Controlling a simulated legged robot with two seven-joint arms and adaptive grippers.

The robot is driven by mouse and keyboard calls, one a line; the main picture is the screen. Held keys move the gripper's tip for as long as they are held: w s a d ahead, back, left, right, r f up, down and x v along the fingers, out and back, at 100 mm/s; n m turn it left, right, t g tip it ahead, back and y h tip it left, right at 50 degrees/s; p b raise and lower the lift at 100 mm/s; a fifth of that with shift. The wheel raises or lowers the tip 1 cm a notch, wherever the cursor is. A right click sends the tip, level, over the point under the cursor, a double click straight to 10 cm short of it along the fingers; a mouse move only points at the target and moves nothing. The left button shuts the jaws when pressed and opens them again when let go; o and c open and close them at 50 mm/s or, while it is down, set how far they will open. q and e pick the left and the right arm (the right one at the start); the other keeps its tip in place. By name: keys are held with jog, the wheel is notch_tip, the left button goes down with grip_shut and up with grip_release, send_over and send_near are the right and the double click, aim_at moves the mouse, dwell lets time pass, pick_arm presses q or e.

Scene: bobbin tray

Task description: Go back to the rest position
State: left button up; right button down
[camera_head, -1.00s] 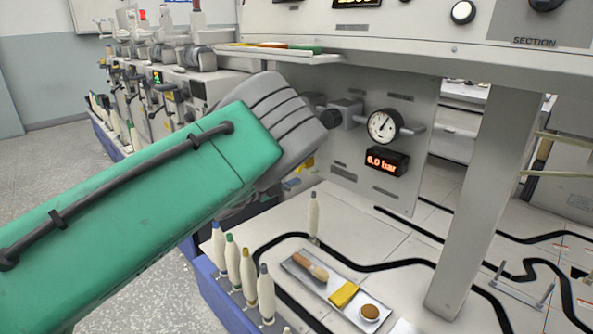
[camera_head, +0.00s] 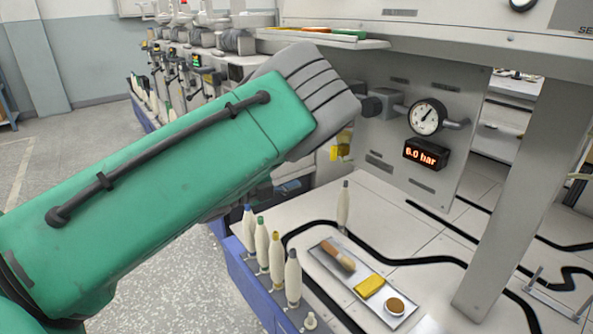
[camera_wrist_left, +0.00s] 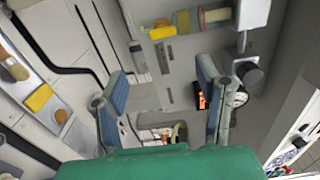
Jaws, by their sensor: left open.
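My left arm comes in from the left in the head view, its grey wrist raised over the left part of the worktop. The arm largely hides its gripper there. In the left wrist view my left gripper (camera_wrist_left: 160,92) has its two blue-padded fingers wide apart, with nothing between them. The fingers are clear of the tray and the bobbins. My right gripper is in neither view.
Several upright bobbins (camera_head: 277,261) stand along the worktop's left edge; another bobbin (camera_head: 343,207) stands behind. A metal tray (camera_head: 343,271) holds a brush, a yellow block (camera_head: 369,287) and a round cup. A gauge (camera_head: 427,117) and pressure display (camera_head: 426,155) are on the panel.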

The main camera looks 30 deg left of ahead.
pick_arm(q)
jog(key=s+f+n+g+y+p, duration=0.6)
jog(key=s+f+n+y, duration=0.1)
jog(key=s+f+n, duration=0.6)
jog(key=s+d+f+n+g+p, duration=0.1)
jog(key=s+d+f+n+g, duration=0.1)
jog(key=s, duration=0.6)
jog(key=s+d+f+n+g+p, duration=0.1)
jog(key=s+d+n+g+p, duration=0.1)
jog(key=s, duration=0.6)
jog(key=s+d+f+n+g+h+p, duration=0.1)
jog(key=s+d+f+n+g, duration=0.1)
jog(key=s+d+n+g, duration=0.2)
jog(key=s+d+g, duration=0.2)
jog(key=s, duration=0.2)
jog(key=shift+s+f, duration=0.25)
jog(key=shift+f, duration=0.1)
